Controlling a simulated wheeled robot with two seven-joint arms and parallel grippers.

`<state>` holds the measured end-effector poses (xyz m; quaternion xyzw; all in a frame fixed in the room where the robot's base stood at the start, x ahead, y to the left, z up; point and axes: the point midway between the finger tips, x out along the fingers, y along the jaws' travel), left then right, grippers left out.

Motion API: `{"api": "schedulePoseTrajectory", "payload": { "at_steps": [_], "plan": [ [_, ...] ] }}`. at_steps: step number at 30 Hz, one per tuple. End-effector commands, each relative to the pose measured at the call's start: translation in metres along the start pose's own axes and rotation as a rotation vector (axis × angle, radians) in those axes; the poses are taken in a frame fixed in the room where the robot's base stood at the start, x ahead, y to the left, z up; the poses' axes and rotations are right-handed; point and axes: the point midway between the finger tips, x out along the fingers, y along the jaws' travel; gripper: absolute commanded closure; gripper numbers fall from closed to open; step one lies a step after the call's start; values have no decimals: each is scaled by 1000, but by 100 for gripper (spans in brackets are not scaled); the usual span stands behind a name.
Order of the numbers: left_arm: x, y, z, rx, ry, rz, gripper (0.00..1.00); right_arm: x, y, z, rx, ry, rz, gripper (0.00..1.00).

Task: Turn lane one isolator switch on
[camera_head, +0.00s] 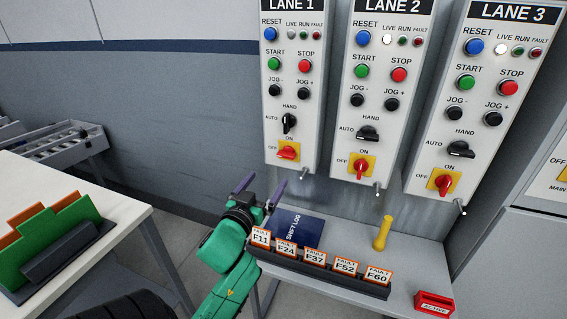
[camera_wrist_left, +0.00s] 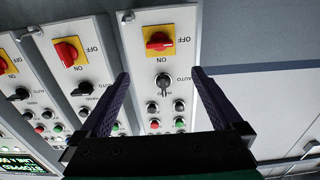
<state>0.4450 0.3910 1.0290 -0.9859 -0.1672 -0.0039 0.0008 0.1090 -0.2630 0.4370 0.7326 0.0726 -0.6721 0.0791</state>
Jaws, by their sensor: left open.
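The lane one isolator switch (camera_head: 288,152) is a red handle on a yellow plate at the bottom of the LANE 1 panel. Its handle lies sideways, toward the OFF mark. In the left wrist view the switch (camera_wrist_left: 160,41) appears upside down at the top middle, its handle also lying sideways. My left gripper (camera_head: 262,187) is open and empty, below and left of the switch and apart from it. In the left wrist view its two purple fingers (camera_wrist_left: 161,75) are spread, with the switch beyond the gap. My right gripper is not in view.
The LANE 2 isolator (camera_head: 361,169) and LANE 3 isolator (camera_head: 444,184) have upright handles. Below the panels, a shelf holds a blue shift log (camera_head: 297,229), a rack of fault cards (camera_head: 315,263), a yellow handle (camera_head: 382,233) and a red block (camera_head: 434,303). A white table (camera_head: 125,211) stands left.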

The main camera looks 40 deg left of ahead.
Motion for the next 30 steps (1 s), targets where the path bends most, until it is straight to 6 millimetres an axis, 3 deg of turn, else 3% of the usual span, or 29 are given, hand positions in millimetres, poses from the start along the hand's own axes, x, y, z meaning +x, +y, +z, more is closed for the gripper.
{"api": "schedulePoseTrajectory", "payload": {
  "at_steps": [13, 18, 25, 26, 30],
  "plan": [
    [113, 0, -1, -1, -3, 0, 0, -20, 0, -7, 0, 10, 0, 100],
    [132, 0, 1, -1, -5, 0, 0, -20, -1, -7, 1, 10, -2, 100],
    [133, 1, 2, 0, -6, 1, 0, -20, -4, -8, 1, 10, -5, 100],
    [133, 1, 2, 0, -6, 1, 4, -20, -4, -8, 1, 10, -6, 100],
    [133, 1, 2, 0, -6, 1, 57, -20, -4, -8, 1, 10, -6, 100]
  ]
}}
